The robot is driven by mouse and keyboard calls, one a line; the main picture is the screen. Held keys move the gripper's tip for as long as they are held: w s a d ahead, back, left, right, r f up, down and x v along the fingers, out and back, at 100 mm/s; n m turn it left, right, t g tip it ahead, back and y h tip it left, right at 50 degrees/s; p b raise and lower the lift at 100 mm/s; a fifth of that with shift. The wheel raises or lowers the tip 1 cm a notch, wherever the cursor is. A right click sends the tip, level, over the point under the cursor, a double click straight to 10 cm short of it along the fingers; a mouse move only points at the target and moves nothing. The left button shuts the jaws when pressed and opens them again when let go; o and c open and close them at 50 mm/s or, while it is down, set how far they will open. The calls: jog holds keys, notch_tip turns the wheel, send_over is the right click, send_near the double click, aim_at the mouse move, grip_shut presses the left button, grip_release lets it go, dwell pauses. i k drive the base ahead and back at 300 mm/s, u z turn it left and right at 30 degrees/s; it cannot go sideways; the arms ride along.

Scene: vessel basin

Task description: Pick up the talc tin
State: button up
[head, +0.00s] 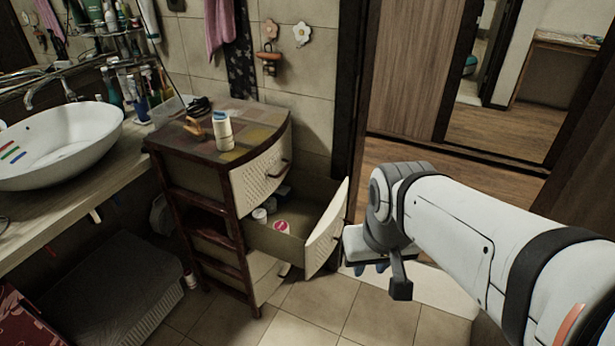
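A white upright cylinder with a blue band (222,131) stands on top of the small drawer cabinet; it looks like the talc tin, but I cannot read its label. My gripper (372,268) is low in front of the open drawer's right side, well to the right of and apart from the tin. My own arm hides most of the gripper, so its opening does not show clearly.
The cabinet (193,174) has an open drawer (323,228) holding a pink-lidded jar (281,227) and a white one (260,215). Dark and yellowish items (197,115) lie beside the tin. A basin (62,143) stands left. Tiled floor (381,318) is clear in front.

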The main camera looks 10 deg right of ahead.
aim_at(224, 136)
jog(key=z, duration=0.15)
jog(key=i, duration=0.9)
jog(key=u, duration=0.1)
